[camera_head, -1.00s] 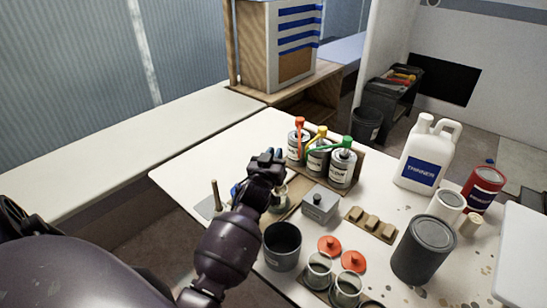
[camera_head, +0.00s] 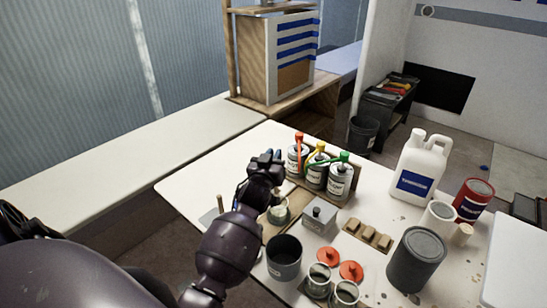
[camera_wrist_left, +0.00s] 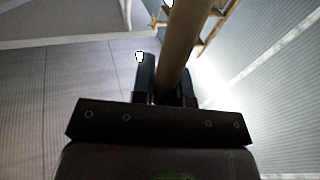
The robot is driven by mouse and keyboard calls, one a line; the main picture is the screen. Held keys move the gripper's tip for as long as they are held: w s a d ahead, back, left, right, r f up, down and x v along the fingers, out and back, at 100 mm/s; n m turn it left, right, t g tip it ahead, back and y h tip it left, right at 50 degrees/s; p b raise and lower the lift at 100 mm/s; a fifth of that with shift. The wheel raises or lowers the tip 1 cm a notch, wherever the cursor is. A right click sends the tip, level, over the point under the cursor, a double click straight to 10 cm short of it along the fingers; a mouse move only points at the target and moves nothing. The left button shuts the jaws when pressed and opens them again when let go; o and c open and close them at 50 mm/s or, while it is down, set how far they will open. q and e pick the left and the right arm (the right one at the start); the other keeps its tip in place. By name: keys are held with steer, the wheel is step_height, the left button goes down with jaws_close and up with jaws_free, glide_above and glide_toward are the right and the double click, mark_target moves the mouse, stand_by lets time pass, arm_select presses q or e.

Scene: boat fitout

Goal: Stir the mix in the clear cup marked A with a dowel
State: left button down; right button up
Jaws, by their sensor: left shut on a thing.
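My left gripper (camera_head: 265,161) is over the left part of the white table. In the left wrist view, its fingers (camera_wrist_left: 167,80) are shut on a brown wooden dowel (camera_wrist_left: 184,38). The dowel's lower end is hidden in the head view. A small clear cup (camera_head: 280,214) with pale contents stands just below and in front of the gripper. I cannot read a mark on it. Two more clear cups, one (camera_head: 319,276) and another (camera_head: 345,293), stand at the front near red lids. My right gripper is not in view.
A dark open can (camera_head: 284,258) stands in front of the small cup. A grey box (camera_head: 319,216) is to its right, and pump-topped cans (camera_head: 340,179) stand behind. Another thin stick (camera_head: 220,204) stands at the left edge. A thinner jug (camera_head: 419,170) and a lidded dark can (camera_head: 416,260) are at the right.

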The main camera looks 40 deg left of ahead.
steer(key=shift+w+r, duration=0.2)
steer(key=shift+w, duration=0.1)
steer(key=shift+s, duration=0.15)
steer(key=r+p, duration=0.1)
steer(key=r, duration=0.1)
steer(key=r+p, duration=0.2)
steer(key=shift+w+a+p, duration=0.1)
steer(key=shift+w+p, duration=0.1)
steer(key=shift+p, duration=0.1)
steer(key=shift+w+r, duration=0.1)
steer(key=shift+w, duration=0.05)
